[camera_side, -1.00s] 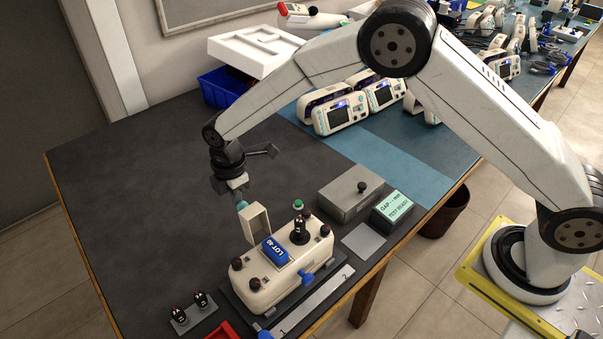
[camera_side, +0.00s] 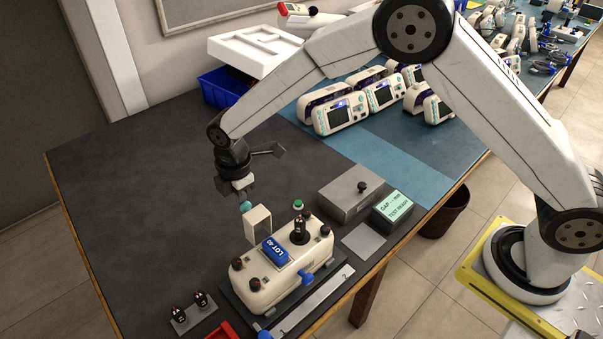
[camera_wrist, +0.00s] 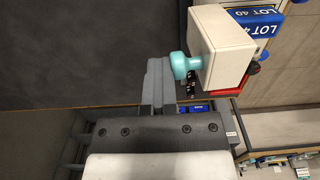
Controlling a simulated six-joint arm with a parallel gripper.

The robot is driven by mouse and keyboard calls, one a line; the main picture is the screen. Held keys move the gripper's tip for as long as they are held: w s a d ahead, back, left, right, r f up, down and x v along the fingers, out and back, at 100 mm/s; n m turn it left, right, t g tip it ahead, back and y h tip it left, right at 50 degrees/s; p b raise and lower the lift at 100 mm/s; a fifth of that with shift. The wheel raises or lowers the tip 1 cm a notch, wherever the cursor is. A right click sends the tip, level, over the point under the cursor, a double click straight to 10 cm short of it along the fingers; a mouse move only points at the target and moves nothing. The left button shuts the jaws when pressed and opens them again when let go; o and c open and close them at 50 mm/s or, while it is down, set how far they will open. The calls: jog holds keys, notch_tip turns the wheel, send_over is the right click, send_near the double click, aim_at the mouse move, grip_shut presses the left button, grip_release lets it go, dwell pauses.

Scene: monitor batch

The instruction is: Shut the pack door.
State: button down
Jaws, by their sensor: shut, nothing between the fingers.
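The pack is a cream unit (camera_side: 282,272) with a blue "LOT 40" label (camera_side: 275,250) and several black-capped posts, on a dark base at the bench front. Its cream, box-like door (camera_side: 259,224) stands open at the unit's far left side. A teal knob (camera_wrist: 181,66) projects from the door (camera_wrist: 222,45) in the wrist view. My gripper (camera_wrist: 160,82) is shut and empty, its fingers right beside the knob; whether they touch it I cannot tell. In the side view my gripper (camera_side: 243,196) is just above and left of the door.
A grey box with a black knob (camera_side: 347,199) and a green-lit display (camera_side: 394,206) stand right of the pack. Two black posts on a plate (camera_side: 193,312) and a red tray (camera_side: 222,332) are at front left. The bench left of the pack is clear.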

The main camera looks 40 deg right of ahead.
aim_at(259, 216)
jog(key=shift+s, duration=0.3)
jog(key=shift+s+r, duration=0.25)
jog(key=shift+s, duration=0.75)
jog(key=shift+s+r, duration=0.25)
jog(key=shift+s, duration=0.65)
jog(key=shift+s+d, duration=0.1)
jog(key=shift+s+r, duration=0.2)
jog(key=shift+s, duration=0.55)
jog(key=shift+r, duration=0.15)
